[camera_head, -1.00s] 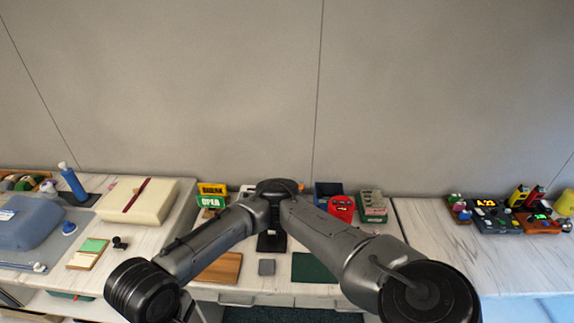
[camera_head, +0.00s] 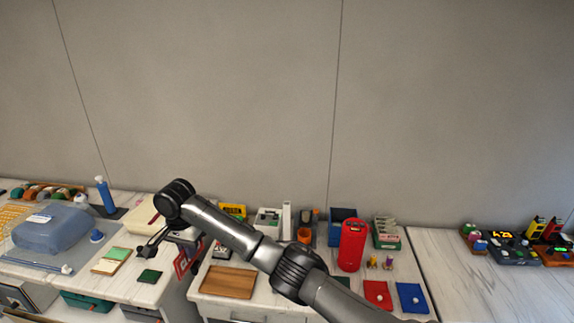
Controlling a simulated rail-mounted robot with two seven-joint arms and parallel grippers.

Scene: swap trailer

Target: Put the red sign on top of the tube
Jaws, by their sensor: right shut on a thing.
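The red sign (camera_head: 187,258), a red panel with pale markings, hangs tilted at the front edge between the left and middle tables. My right gripper (camera_head: 190,240) is shut on it, seen small and partly covered by my own wrist. A slim white upright tube (camera_head: 287,220) stands at the back of the middle table. A larger red cylinder (camera_head: 351,245) stands right of it; I cannot tell which one the task means. The sign is well left of both and apart from them. My left gripper is not in view.
A wooden board (camera_head: 228,282) lies on the middle table, partly behind my arm. A blue box (camera_head: 343,222) and a green box (camera_head: 386,232) stand at the back. Red and blue cloths (camera_head: 412,298) lie front right. The right table's (camera_head: 450,275) left part is clear.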

